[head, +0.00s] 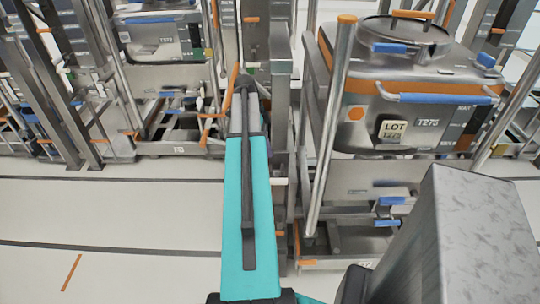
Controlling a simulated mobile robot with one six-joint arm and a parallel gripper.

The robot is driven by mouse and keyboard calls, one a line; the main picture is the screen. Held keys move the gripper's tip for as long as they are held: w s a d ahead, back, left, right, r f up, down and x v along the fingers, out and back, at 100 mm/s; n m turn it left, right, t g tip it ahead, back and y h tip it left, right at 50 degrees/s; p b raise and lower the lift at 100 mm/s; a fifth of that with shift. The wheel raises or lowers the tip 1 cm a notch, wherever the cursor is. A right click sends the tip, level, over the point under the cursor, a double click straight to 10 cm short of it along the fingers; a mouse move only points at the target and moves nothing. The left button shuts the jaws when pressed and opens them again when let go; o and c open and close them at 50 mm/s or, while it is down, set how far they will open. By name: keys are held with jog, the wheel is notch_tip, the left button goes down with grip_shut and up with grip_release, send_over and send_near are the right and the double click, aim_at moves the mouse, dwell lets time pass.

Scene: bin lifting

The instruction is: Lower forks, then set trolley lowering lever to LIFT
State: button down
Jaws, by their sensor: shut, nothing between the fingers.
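My teal arm (246,215) reaches up the middle of the head view and ends in a grey and dark part beside a grey upright mast (280,105). My gripper cannot be made out; the arm covers that area. A trolley on the right carries a steel bin (425,85) marked T275 and LOT. The trolley's low base (345,262) has orange edges. An orange lever (233,78) stands just left of the arm's far end, with another orange handle (207,130) below it. Which one is the lowering lever, and the height of the forks, I cannot tell.
A steel post (331,130) stands in front of the T275 bin. Another bin (160,42) on a stand is at the back left. A grey block (480,245) fills the lower right.

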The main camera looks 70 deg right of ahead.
aim_at(276, 178)
jog(key=shift+p+x, duration=0.9)
jog(key=shift+x, duration=3.8)
jog(key=shift+s+f, duration=0.1)
jog(key=shift+s, duration=0.15)
